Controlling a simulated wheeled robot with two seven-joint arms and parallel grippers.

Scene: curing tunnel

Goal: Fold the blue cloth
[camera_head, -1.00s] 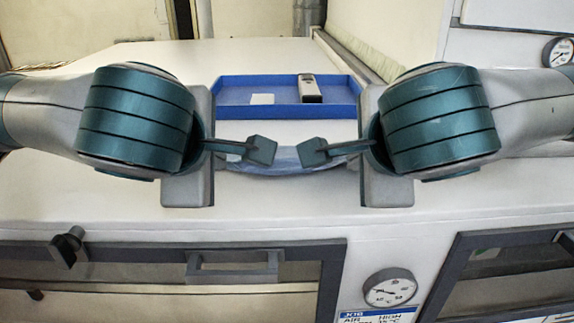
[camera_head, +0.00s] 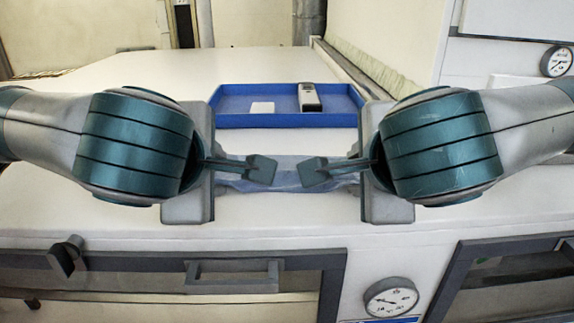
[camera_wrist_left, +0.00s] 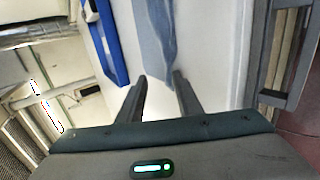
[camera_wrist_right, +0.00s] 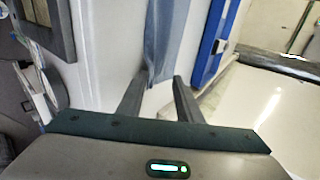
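The blue cloth (camera_head: 286,178) lies as a crumpled strip on the white worktop, between my two grippers in the head view. My left gripper (camera_head: 262,170) is at its left part, and my right gripper (camera_head: 314,172) is at its right part, facing each other. In the left wrist view the cloth (camera_wrist_left: 155,40) runs toward the gap between the spread fingers (camera_wrist_left: 161,82). In the right wrist view the cloth (camera_wrist_right: 163,45) likewise reaches toward the spread fingers (camera_wrist_right: 160,82). Both grippers look open. I cannot tell whether the fingertips touch the cloth.
A blue tray (camera_head: 235,121) behind the cloth holds a grey handheld device (camera_head: 309,97) and a small white card (camera_head: 262,108). Oven doors with a handle (camera_head: 232,276) and a gauge (camera_head: 391,297) are below the worktop's front edge. The worktop at back left is clear.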

